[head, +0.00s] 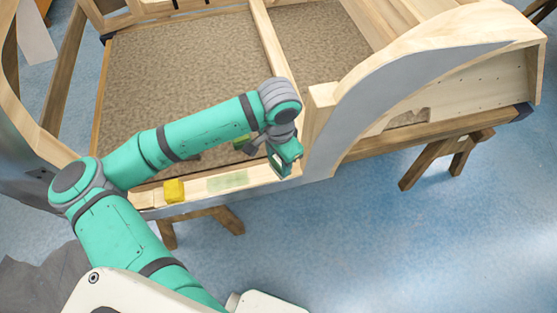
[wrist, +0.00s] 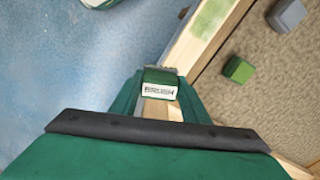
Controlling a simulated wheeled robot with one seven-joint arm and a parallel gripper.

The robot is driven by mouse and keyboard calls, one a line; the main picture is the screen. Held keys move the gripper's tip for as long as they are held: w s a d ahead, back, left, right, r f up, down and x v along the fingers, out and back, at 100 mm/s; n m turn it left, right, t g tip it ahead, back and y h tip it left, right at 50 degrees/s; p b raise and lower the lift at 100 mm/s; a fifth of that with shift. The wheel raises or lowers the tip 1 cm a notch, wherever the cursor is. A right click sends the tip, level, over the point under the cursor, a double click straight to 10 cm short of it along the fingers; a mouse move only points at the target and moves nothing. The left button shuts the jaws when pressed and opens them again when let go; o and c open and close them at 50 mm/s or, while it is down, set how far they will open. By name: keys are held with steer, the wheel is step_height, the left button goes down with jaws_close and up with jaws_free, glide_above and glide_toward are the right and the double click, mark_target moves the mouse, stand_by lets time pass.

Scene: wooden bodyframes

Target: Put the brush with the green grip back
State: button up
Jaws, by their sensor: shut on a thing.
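My gripper (head: 284,160) is shut on a small green thing with a white printed label, which I take to be the brush with the green grip (wrist: 160,85). In the wrist view it sits between the two fingers, label towards the camera, over the pale wooden beam (wrist: 185,52). In the head view my gripper hides most of it, at the right end of the beam beside the upright post. Whether it touches the beam I cannot tell. A flat green patch (head: 228,181) marks the beam to the left of my gripper; it also shows in the wrist view (wrist: 210,18).
A yellow block (head: 174,190) sits on the beam further left. A green block (head: 241,142) and a grey block (wrist: 286,15) lie on the brown floor panel behind the beam. A curved wooden arch (head: 400,80) rises at the right.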

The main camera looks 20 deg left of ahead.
mark_target(277, 158)
steer(key=w+f, duration=0.1)
steer(key=a+f, duration=0.1)
steer(key=w+f, duration=0.1)
steer(key=f, duration=0.1)
steer(key=shift+w+a+f, duration=0.1)
steer(key=shift+w+a, duration=0.2)
steer(key=shift+w, duration=0.05)
steer(key=shift+w+a+f, duration=0.15)
steer(key=shift+w+f, duration=0.4)
steer(key=shift+f, duration=0.1)
steer(key=shift+w+f, duration=0.1)
steer(key=shift+f, duration=1.55)
steer(key=shift+f, duration=0.15)
steer(key=o, duration=1)
steer(key=shift+a, duration=0.1)
step_height(277, 158, up, 12)
